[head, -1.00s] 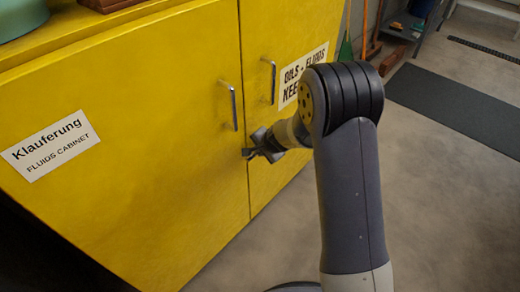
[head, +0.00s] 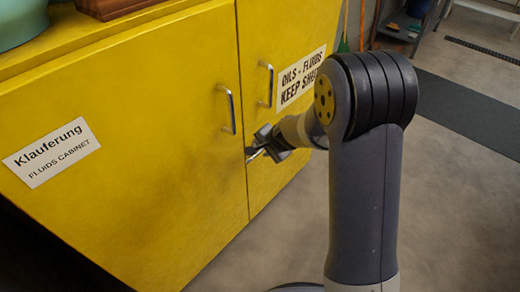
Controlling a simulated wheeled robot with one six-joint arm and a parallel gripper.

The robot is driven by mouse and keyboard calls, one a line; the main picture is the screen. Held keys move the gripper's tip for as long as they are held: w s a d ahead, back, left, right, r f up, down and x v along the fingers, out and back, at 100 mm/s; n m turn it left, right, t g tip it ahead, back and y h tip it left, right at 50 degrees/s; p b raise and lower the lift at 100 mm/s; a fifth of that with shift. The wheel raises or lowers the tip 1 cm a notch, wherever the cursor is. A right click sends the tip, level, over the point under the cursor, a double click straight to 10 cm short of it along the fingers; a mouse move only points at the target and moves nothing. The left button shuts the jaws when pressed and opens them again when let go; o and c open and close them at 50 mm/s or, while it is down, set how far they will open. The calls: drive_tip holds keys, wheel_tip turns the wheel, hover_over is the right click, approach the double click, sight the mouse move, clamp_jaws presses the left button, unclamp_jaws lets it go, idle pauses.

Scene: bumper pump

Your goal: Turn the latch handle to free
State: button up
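The yellow fluids cabinet (head: 130,110) fills the left of the head view, with both doors closed along a vertical seam. A small dark latch handle (head: 249,153) seems to sit at the seam, below the two silver bar handles. It is mostly hidden by my gripper (head: 257,152), so its angle cannot be made out. My gripper reaches in from the right with its fingertips at the latch. The fingers are small and partly overlapped, so I cannot tell whether they are open, shut or touching the latch.
The left bar handle (head: 228,110) and right bar handle (head: 267,84) stand out from the doors above my gripper. A teal pot (head: 20,22) and a brown object (head: 112,6) stand on the cabinet top. Grey floor (head: 450,200) lies open at the right, with a dark mat (head: 465,112).

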sight(259, 152)
drive_tip(key=shift+p+v, duration=0.35)
drive_tip(key=shift+v, duration=1.85)
drive_tip(key=b+x, duration=0.2)
drive_tip(key=x, duration=0.9)
drive_tip(key=shift+d, duration=0.1)
drive_tip(key=shift+s+r, duration=0.1)
drive_tip(key=shift+r, duration=0.05)
